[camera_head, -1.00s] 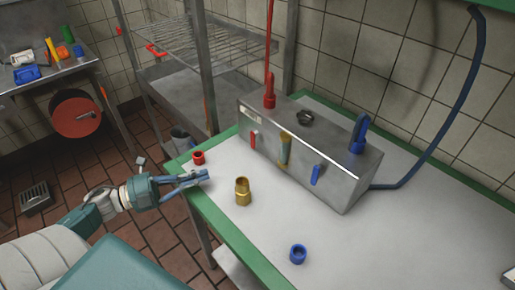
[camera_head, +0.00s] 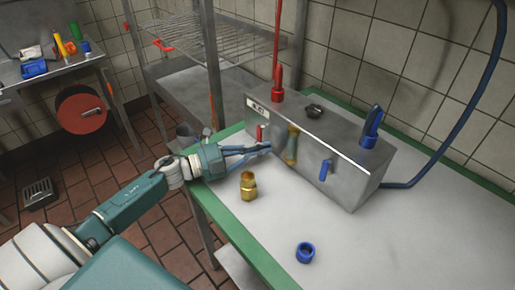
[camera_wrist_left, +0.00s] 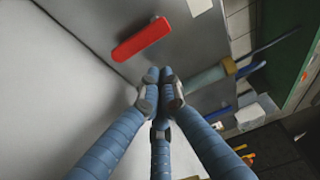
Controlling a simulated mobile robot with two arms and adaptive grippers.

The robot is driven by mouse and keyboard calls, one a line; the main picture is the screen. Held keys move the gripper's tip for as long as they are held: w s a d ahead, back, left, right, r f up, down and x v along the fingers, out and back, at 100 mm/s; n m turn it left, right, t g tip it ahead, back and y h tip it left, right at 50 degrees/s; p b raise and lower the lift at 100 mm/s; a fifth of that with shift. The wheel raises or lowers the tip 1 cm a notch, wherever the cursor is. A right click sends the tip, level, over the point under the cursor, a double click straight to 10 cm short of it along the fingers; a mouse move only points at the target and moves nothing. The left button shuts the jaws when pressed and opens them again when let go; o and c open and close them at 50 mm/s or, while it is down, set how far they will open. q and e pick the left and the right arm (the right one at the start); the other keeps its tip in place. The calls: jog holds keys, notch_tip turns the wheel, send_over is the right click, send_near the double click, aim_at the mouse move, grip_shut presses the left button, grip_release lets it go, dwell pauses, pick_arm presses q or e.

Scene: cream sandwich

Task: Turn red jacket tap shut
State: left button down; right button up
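The red jacket tap is a short red handle (camera_head: 260,132) on the front face of the grey metal box (camera_head: 345,180), at its left end. It stands roughly upright in the head view. In the left wrist view the red handle (camera_wrist_left: 142,40) lies just beyond my fingertips, a little to the left and apart from them. My left gripper (camera_head: 268,147) is in front of the box, just below the handle. Its blue fingers come together at the tips (camera_wrist_left: 159,75) with nothing visible between them. My right gripper is in neither view.
A brass fitting (camera_head: 248,186) stands on the table near my left gripper, and a blue ring (camera_head: 305,253) lies nearer the front. A blue handle (camera_head: 325,170) and a worn brass-coloured piece (camera_head: 291,145) are on the box front. A blue hose (camera_head: 480,105) runs at the right.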

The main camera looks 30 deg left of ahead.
pick_arm(q)
jog(key=shift+w+a+f+b, duration=0.1)
jog(key=shift+a+b, duration=0.1)
jog(key=shift+a, duration=0.25)
jog(key=shift+w+a+f+b, duration=0.1)
jog(key=shift+a+b, duration=0.05)
jog(key=shift+a, duration=0.25)
jog(key=shift+a+r, duration=0.15)
jog(key=shift+m, duration=0.3)
jog(key=shift+m, duration=0.4)
jog(key=shift+w+a+m+g, duration=0.1)
jog(key=shift+m+g, duration=0.2)
jog(key=shift+m, duration=0.1)
jog(key=shift+a+f+m+y, duration=0.2)
jog(key=shift+m+y, duration=0.3)
jog(key=shift+m, duration=0.2)
